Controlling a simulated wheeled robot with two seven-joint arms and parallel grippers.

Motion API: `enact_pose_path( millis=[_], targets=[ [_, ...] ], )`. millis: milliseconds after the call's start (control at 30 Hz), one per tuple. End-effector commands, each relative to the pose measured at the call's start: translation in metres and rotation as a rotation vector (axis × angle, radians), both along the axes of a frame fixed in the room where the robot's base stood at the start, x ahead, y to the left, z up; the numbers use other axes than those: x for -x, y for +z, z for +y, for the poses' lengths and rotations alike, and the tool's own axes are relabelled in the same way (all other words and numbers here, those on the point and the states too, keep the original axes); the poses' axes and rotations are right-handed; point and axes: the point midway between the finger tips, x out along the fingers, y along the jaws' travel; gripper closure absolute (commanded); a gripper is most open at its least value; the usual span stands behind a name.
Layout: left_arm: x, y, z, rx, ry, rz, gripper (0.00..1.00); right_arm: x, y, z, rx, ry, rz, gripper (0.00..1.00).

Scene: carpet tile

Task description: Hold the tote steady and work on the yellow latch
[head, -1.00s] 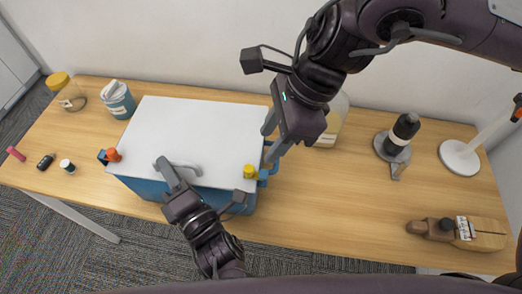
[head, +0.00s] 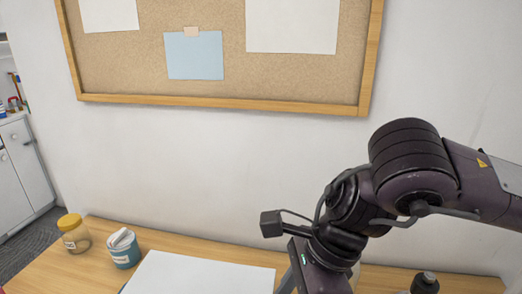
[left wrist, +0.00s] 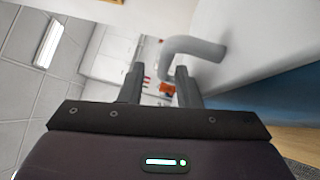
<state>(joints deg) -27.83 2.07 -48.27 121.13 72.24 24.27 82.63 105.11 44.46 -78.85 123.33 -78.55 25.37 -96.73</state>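The tote's white lid (head: 200,275) shows at the bottom edge of the head view. In the left wrist view its pale top (left wrist: 265,40) and blue side (left wrist: 275,95) are at the right, with a grey curved handle (left wrist: 200,46). My left gripper (left wrist: 160,72) is open, its two fingers apart with the handle close by the right one; I cannot tell whether they touch. It is outside the head view. My right gripper (head: 298,283) is at the lid's right side, its fingertips cut off by the lower edge. The yellow latch is not in view.
A yellow-lidded jar (head: 75,235) and a blue tub (head: 123,250) stand on the wooden table (head: 100,232), left of the lid. A black-topped object (head: 425,283) is at the lower right. A corkboard (head: 290,70) hangs on the wall behind.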

Motion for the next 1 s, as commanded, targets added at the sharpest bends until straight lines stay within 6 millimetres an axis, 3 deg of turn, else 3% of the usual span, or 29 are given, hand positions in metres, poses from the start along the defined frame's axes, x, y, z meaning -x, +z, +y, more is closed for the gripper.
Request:
enact_pose_path(
  millis=[367,700,1000],
  targets=[
    [0.005,-0.006,-0.004,-0.001,-0.002,0.014,0.64,0.0,-0.001,0.0,0.0,0.0,0.0,0.59],
    [0.05,-0.014,-0.033,0.001,-0.004,0.017,0.64,0.0,-0.001,0.0,0.0,0.0,0.0,0.59],
    [0.065,-0.015,-0.042,0.001,-0.004,0.011,0.64,0.0,-0.001,0.0,0.0,0.0,0.0,0.59]
  ],
)
